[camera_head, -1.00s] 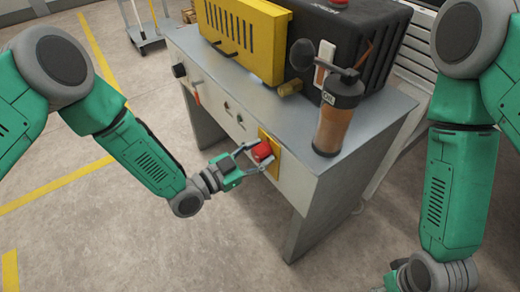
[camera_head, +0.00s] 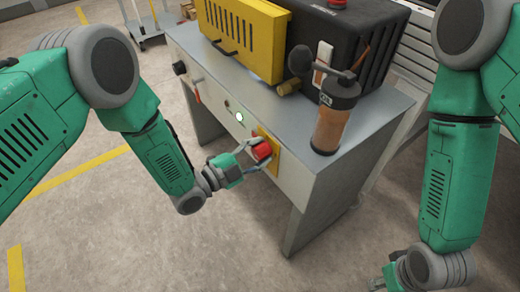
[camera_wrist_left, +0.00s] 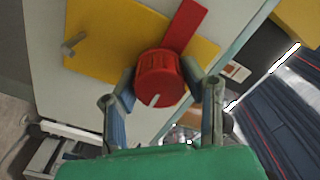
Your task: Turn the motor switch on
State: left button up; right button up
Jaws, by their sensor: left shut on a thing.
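The motor switch is a red rotary knob (camera_head: 263,151) on a yellow plate (camera_head: 268,137) on the front of the grey workbench. In the left wrist view the red knob (camera_wrist_left: 160,80) has a red bar extending up and right over its yellow plate (camera_wrist_left: 105,35), and a white mark on its face. My left gripper (camera_head: 254,158) is shut on the knob. Its fingers press the knob from both sides in the left wrist view (camera_wrist_left: 160,88). My right gripper (camera_head: 384,283) is mostly cut off at the bottom edge, away from the bench.
A black dial (camera_head: 180,68) and an orange-red lever (camera_head: 197,92) are further left. A yellow-and-black machine and a brown cylinder (camera_head: 331,128) stand on the bench (camera_head: 280,120). Floor in front is clear.

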pick_arm(q)
jog(key=shift+s+f, duration=0.1)
jog(key=shift+f, duration=0.1)
jog(key=o, duration=1.2)
jog(key=shift+c, duration=0.2)
jog(key=shift+r, duration=0.1)
jog(key=shift+a, duration=0.1)
jog(key=v, duration=1.1)
jog(key=shift+s+a, duration=0.2)
jog(key=shift+a, duration=0.15)
